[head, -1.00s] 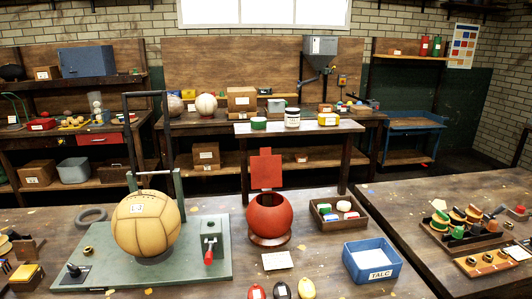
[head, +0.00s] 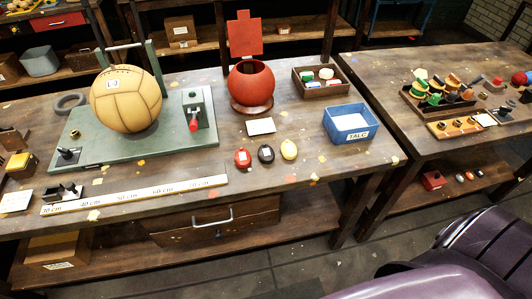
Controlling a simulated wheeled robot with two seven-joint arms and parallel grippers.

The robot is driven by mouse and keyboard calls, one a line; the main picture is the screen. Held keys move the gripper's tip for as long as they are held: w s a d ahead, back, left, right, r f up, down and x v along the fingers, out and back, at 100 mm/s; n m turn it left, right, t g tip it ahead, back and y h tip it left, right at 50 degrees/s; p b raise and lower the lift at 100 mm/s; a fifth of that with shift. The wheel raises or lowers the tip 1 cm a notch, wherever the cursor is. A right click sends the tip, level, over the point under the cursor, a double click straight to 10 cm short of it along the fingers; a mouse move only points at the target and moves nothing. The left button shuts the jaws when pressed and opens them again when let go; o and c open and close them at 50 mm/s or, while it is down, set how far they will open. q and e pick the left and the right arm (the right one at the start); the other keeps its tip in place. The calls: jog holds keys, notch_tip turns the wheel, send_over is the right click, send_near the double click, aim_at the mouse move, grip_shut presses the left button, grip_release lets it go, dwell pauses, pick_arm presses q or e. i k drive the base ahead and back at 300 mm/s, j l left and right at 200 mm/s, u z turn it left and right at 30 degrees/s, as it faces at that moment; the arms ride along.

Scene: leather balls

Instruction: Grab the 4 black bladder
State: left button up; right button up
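A small black bladder (head: 265,153) lies on the wooden workbench (head: 330,178), between a red bladder (head: 242,158) and a yellow one (head: 289,150). It has a small pale mark whose writing is too small to read. The three lie apart in a row near the front edge, in front of a white card (head: 261,127). Neither of my grippers is in view.
A tan ball (head: 126,98) sits on a green plate (head: 190,146) at left. A red round pot (head: 251,84), a blue TALC box (head: 349,123) and a brown tray (head: 323,84) stand behind the bladders. A ruler (head: 135,193) lies along the front left. Another bench stands right.

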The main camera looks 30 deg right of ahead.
aim_at(266, 154)
jog(key=j+z, duration=0.1)
jog(key=z, duration=0.6)
jog(key=k+j+z, duration=0.1)
jog(key=z, duration=0.25)
